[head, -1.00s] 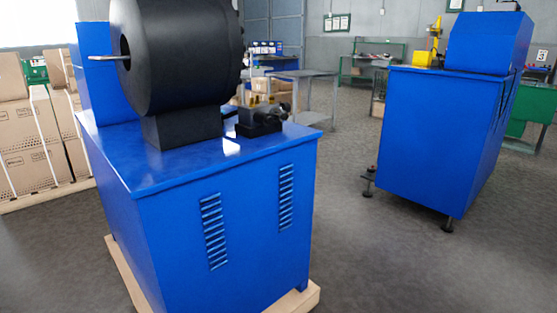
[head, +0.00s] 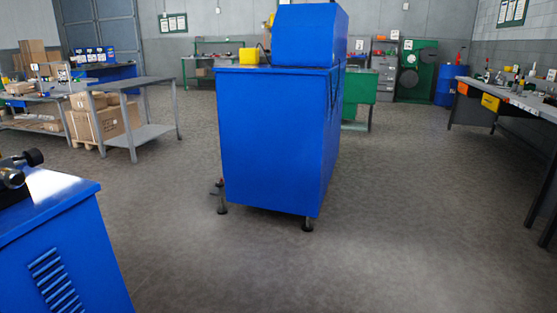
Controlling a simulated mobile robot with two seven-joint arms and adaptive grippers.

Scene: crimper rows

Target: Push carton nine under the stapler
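No stapler and no carton marked nine can be made out in the head view. Brown cartons (head: 105,121) sit by a grey table at the left, and more cartons (head: 36,58) are stacked at the far left. Any numbers on them are too small to read. Neither of my grippers is in view.
A blue machine cabinet (head: 270,140) on feet stands in the middle. Another blue machine (head: 60,240) fills the lower left. A grey table (head: 150,132) stands at the left and a workbench (head: 515,108) along the right. The floor (head: 420,210) right of the middle cabinet is clear.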

